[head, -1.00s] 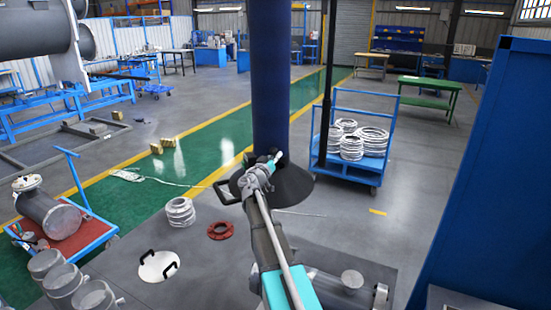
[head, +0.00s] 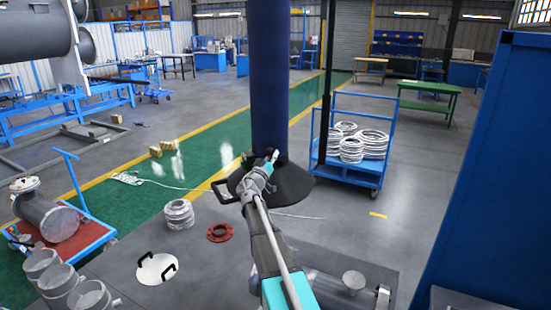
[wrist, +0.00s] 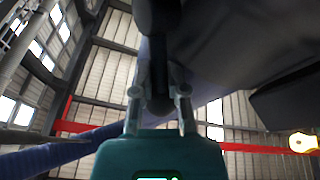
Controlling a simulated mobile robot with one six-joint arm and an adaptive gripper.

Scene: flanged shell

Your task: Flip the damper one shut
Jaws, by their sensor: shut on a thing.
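The blue extraction duct (head: 268,75) hangs down in the head view and ends in a dark hood (head: 292,186) with a loop handle (head: 222,190) on its left. My gripper (head: 272,157) is at the front of the duct, just above the hood. In the wrist view my gripper (wrist: 159,100) is shut on a dark, rounded lever (wrist: 158,50), which I take for the damper lever. The fingers sit on both sides of it. Its far end runs out of the top of the picture. In the head view my gripper hides the lever, and the damper's angle cannot be told.
A blue cart (head: 352,170) with coiled hoses stands right of the hood. A tall blue cabinet (head: 485,180) fills the right side. A white round lid (head: 157,268), a red ring flange (head: 219,232) and a hose stack (head: 179,214) lie at the lower left.

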